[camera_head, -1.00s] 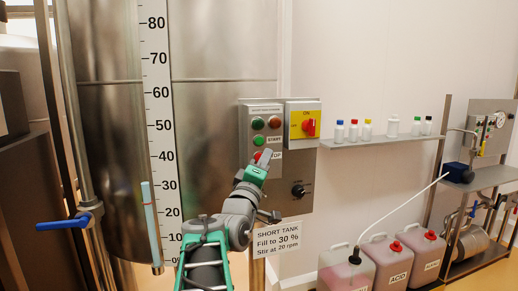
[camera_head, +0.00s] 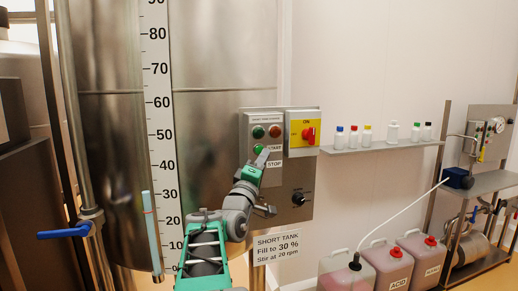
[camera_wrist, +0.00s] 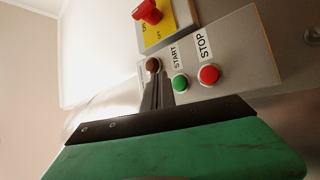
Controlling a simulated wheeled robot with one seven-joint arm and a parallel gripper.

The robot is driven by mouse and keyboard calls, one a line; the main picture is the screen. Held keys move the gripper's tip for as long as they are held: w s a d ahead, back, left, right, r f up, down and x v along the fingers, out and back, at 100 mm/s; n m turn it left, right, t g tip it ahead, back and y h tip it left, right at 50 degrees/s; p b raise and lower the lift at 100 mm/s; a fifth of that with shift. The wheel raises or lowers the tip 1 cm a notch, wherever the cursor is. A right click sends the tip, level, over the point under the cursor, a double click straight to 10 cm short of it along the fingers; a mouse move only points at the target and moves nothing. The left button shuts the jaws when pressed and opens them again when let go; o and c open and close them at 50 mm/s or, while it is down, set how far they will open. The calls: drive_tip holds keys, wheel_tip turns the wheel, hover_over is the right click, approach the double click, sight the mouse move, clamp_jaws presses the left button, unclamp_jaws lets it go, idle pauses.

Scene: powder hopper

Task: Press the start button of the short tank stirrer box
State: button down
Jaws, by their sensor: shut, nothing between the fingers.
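The short tank stirrer box (camera_head: 247,122) is a grey panel on the metal plate beside the tank. Its green start button (camera_head: 258,149) sits left of the START label; it also shows in the wrist view (camera_wrist: 180,83). The red stop button (camera_wrist: 209,75) shows beside it there; in the head view my gripper hides it. My gripper (camera_head: 265,152) is shut and empty, its fingertips in front of the box, partly over the START label. In the wrist view the closed fingers (camera_wrist: 155,92) lie left of the green button, below a dark lamp (camera_wrist: 153,65). Contact cannot be told.
A yellow switch with a red handle (camera_head: 308,134) is right of the box, a black knob (camera_head: 298,198) below it. The scaled tank (camera_head: 220,120) stands left. A shelf of bottles (camera_head: 375,146) and canisters (camera_head: 383,265) are right.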

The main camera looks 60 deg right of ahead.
drive_tip(key=shift+w+d, duration=0.7)
idle(1.6)
drive_tip(key=shift+w+d, duration=0.3)
drive_tip(key=shift+w+d, duration=0.25)
idle(0.7)
drive_tip(key=shift+s+a+b, duration=0.5)
drive_tip(key=shift+a+b, duration=0.05)
